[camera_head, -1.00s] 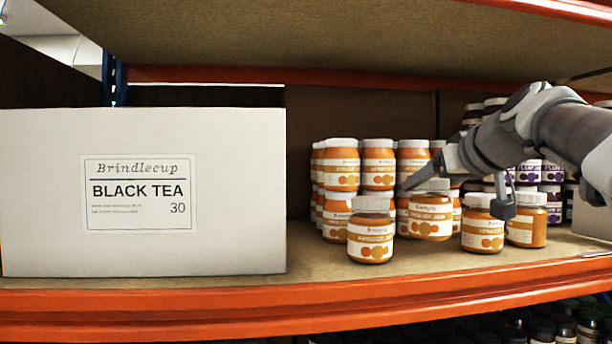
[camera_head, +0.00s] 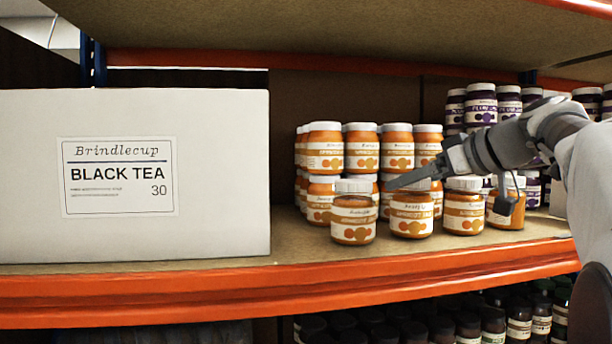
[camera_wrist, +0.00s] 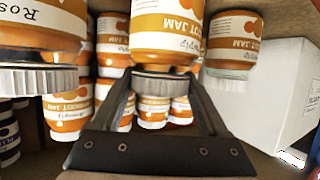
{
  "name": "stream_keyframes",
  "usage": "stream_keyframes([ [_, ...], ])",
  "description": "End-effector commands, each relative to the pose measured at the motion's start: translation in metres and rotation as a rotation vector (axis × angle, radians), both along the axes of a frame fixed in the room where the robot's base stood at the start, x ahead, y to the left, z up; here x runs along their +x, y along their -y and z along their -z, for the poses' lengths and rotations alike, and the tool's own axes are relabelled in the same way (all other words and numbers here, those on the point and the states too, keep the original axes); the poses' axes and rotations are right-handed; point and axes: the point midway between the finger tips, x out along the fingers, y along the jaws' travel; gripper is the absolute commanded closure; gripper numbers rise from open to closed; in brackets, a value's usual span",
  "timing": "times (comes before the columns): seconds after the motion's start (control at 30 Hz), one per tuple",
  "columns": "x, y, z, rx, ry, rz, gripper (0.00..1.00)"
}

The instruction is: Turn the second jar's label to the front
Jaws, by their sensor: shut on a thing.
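The second jar (camera_head: 411,212) from the left in the front row is orange with a white label and a pale lid. In the head view its label text and orange dots face me, and it appears to stand on the shelf. My gripper (camera_head: 413,182) is shut on it at the lid, reaching in from the right. In the wrist view, which is upside down, the jar (camera_wrist: 165,35) sits between the two fingers of my gripper (camera_wrist: 165,85). There its label shows partly, with the jam lettering toward the right side. Fingers hide part of the lid.
The first jar (camera_head: 353,215) stands close on the left and the third jar (camera_head: 464,208) close on the right. Stacked apricot jars (camera_head: 324,150) stand behind. A white tea box (camera_head: 220,200) fills the left. The shelf's orange front edge (camera_head: 300,285) runs below.

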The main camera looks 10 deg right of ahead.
Motion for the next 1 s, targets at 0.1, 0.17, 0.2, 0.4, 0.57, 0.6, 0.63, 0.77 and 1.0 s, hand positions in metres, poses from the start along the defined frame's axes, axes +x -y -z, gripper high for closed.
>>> stream_keyframes([
  [0.1, 0.0011, 0.0015, -0.0046, 0.001, 0.002, -0.091, 1.0],
  [0.17, 0.0011, 0.0018, -0.005, 0.001, 0.002, -0.139, 1.0],
  [0.2, 0.001, 0.0017, -0.0056, 0.001, 0.003, -0.171, 1.0],
  [0.4, 0.0005, 0.0007, -0.0045, 0.001, 0.003, -0.29, 1.0],
  [0.57, 0.0, -0.0001, -0.0036, 0.0, 0.004, -0.34, 1.0],
  [0.6, 0.0, 0.0, -0.0032, -0.001, 0.004, -0.346, 1.0],
  [0.63, 0.0001, 0.0, -0.003, -0.001, 0.004, -0.351, 1.0],
  [0.77, -0.0003, -0.0003, -0.0025, -0.001, 0.005, -0.36, 1.0],
  [1.0, -0.0003, -0.0005, -0.0022, -0.002, 0.004, -0.36, 1.0],
])
